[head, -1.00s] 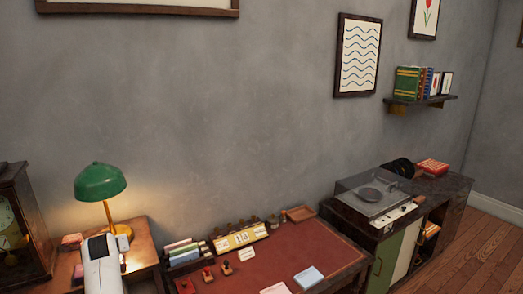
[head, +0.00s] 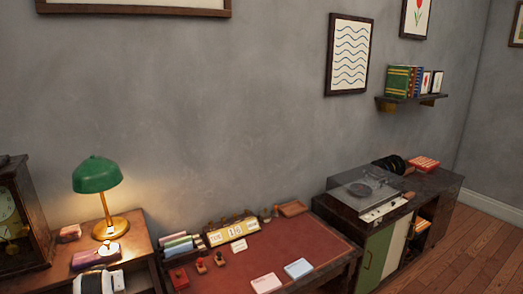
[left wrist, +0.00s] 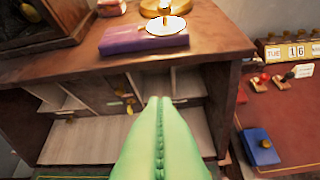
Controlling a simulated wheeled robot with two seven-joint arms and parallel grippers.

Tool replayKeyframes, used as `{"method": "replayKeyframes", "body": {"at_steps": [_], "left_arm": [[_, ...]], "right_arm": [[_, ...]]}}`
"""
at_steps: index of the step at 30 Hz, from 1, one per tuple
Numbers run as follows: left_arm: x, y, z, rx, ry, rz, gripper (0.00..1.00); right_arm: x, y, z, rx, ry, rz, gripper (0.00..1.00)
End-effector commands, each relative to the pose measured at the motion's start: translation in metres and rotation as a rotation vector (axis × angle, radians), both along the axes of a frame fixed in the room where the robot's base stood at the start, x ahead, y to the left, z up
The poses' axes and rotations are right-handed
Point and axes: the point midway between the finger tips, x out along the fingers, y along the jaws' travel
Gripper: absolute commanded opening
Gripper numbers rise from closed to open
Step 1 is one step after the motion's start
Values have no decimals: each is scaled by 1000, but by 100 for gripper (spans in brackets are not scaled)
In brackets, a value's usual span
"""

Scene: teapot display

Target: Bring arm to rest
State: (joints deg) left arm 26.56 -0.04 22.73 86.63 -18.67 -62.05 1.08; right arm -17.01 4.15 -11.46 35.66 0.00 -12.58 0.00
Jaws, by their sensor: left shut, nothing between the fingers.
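My left gripper (left wrist: 158,110) has pale green fingers, pressed together with nothing between them. It points at the front of a wooden side cabinet with small open compartments (left wrist: 130,90), below its top edge. I cannot tell the exact gap. In the head view only a white part of my left arm shows at the bottom left edge; the fingers are not visible there. On the cabinet top (head: 135,248) lies a purple book (left wrist: 145,39). A white disc with a gold knob (left wrist: 168,25) sits on it. My right gripper is in neither view.
A green lamp (head: 97,174) and a dark clock case (head: 22,215) stand on the cabinet. To the right is a red-topped desk (head: 240,268) with a date block (head: 231,231), stamps and cards. A record player (head: 365,195) stands further right.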

Motion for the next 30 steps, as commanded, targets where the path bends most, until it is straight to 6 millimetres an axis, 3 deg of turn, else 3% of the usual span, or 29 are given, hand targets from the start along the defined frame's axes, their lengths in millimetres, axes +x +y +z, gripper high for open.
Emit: {"method": "replayKeyframes", "body": {"at_steps": [5, 13, 18, 30], "left_arm": [[-53, -24, -30, 27, 87, -65, 0], [-183, -111, -74, 6, 286, -283, 0], [-247, -154, -81, -41, 376, -397, 0], [-347, -215, -74, -145, 511, -565, 0]], "right_arm": [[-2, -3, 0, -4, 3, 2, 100], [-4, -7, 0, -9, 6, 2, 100], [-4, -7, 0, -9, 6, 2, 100], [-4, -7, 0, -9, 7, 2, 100]]}}
